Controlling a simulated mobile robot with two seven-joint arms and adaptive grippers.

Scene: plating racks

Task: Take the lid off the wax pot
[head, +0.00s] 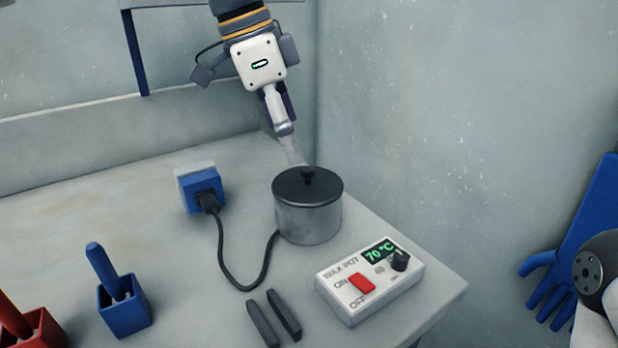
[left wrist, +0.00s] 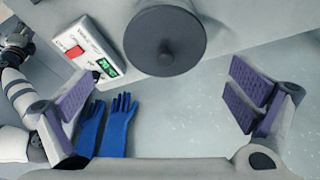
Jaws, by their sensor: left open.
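The wax pot (head: 308,222) is a grey metal cylinder standing near the table's right edge. Its dark round lid (head: 290,187) sits flat on top, with a small black knob (head: 308,175) in the middle. My left gripper (head: 291,148) points down just behind and above the lid, apart from the knob. In the left wrist view my left gripper (left wrist: 162,98) is wide open and empty. There the lid (left wrist: 185,35) and knob (left wrist: 165,52) lie beyond the space between the fingers, toward the top edge. My right gripper is not clearly seen.
A control box (head: 370,283) reading 70 °C stands in front of the pot. A cable joins the pot to a blue socket (head: 198,188). Two dark bars (head: 274,316), a blue holder (head: 123,305) and a red holder (head: 35,332) stand nearer. Blue gloves (head: 590,240) hang right.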

